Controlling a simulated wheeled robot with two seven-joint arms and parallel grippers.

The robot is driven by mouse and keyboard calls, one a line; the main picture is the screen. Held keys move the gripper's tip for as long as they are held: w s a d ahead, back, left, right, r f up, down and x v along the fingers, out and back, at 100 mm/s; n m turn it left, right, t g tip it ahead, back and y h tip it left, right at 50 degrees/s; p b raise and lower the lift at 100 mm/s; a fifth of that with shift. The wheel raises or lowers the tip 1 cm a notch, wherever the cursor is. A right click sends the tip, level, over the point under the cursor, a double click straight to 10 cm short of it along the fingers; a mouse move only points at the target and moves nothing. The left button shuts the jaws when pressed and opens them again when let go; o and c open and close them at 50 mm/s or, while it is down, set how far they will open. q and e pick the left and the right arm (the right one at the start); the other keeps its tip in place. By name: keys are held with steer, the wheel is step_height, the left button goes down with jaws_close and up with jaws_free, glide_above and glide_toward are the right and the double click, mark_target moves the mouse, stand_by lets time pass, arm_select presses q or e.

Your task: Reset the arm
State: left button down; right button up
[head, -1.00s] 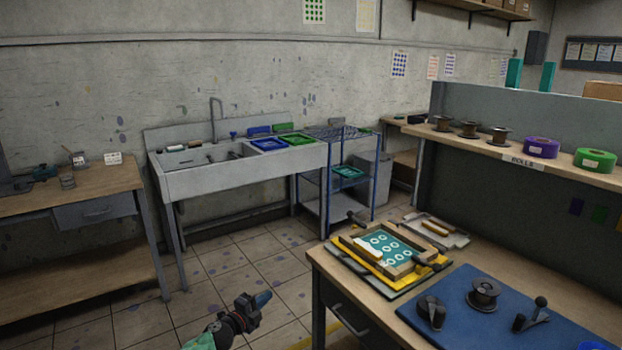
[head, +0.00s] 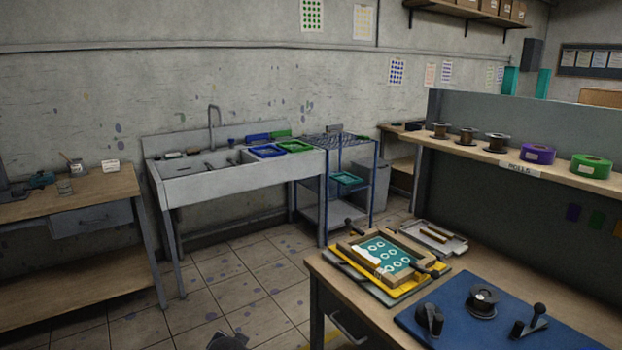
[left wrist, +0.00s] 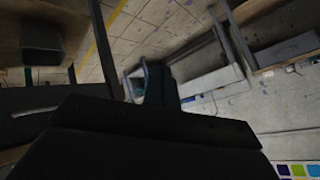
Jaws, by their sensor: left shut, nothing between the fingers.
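My left gripper (left wrist: 155,82) shows dark in the middle of the left wrist view, its fingers shut with nothing held. In the head view only a small dark part of my left gripper (head: 228,342) shows at the bottom edge, over the tiled floor and left of the workbench (head: 335,285). It is apart from the bench and everything on it. My right gripper is not in view.
A printing frame (head: 384,256) with a teal screen lies on the bench beside a tray (head: 440,240). A blue mat (head: 450,310) holds dark tools. A sink (head: 215,182) and wooden table (head: 105,192) stand behind. The floor between is clear.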

arm_select(q)
steer(key=s+d+f+n+g+h, duration=0.1)
steer(key=s+f, duration=0.4)
steer(key=s, duration=0.7)
steer(key=s+d+f+n+g+h, duration=0.1)
steer(key=s+f+g, duration=0.2)
steer(key=s, duration=0.9)
steer(key=s+d+f+n+g+h, duration=0.1)
steer(key=s+f+g, duration=0.2)
steer(key=s+f, duration=0.4)
steer(key=s, duration=0.6)
steer(key=shift+d+f, duration=0.15)
steer(key=shift+d, duration=0.25)
